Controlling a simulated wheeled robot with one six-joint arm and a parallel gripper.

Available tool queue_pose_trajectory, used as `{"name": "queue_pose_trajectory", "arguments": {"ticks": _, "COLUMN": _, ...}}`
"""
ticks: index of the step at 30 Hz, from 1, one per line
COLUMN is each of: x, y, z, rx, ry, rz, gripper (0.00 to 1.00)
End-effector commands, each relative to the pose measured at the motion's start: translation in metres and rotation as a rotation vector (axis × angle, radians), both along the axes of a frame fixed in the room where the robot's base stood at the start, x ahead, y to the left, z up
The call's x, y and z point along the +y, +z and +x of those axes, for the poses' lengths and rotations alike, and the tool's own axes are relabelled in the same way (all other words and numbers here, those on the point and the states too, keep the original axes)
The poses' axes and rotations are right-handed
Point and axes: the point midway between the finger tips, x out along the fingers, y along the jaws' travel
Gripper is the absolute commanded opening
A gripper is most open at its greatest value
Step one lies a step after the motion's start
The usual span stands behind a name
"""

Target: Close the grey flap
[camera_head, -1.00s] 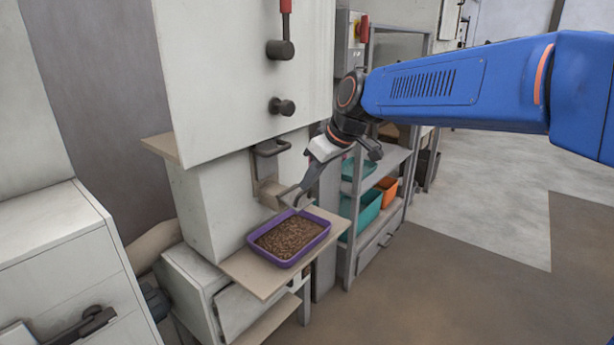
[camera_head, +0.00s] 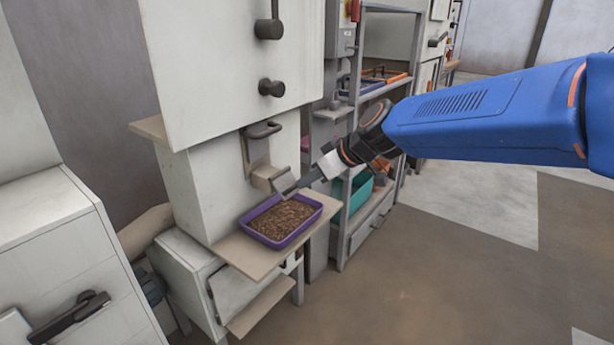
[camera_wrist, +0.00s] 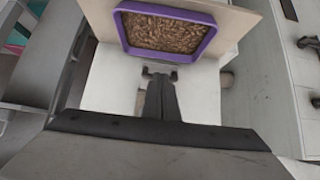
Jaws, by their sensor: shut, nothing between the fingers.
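The grey spout (camera_head: 260,176) projects from the front of the white pellet machine, above a purple tray of brown pellets. A small light grey plate at the spout's mouth, which looks like the flap (camera_head: 283,181), slants outward; my fingers partly hide it, and I cannot tell how far open it is. My gripper (camera_head: 289,190) is shut and empty, reaching in from the right with its tips close to the plate. Contact cannot be made out. In the wrist view my closed fingers (camera_wrist: 159,82) point toward the purple tray, and the flap cannot be clearly made out.
The purple tray (camera_head: 247,224) rests on a beige shelf (camera_head: 232,250) just below my fingertips. A grey rack (camera_head: 348,245) with bins stands right of the machine. Open floor lies at the lower right.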

Motion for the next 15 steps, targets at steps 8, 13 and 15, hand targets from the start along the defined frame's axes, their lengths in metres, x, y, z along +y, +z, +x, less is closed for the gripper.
{"name": "queue_pose_trajectory", "arguments": {"ticks": 8, "x": -0.001, "y": -0.008, "z": 0.0, "rx": -0.02, "ry": -0.001, "rz": 0.027, "gripper": 0.0}}
{"name": "queue_pose_trajectory", "arguments": {"ticks": 13, "x": -0.001, "y": -0.017, "z": -0.001, "rx": -0.019, "ry": 0.0, "rz": 0.026, "gripper": 0.0}}
{"name": "queue_pose_trajectory", "arguments": {"ticks": 15, "x": -0.001, "y": -0.023, "z": -0.001, "rx": -0.017, "ry": -0.001, "rz": 0.026, "gripper": 0.0}}
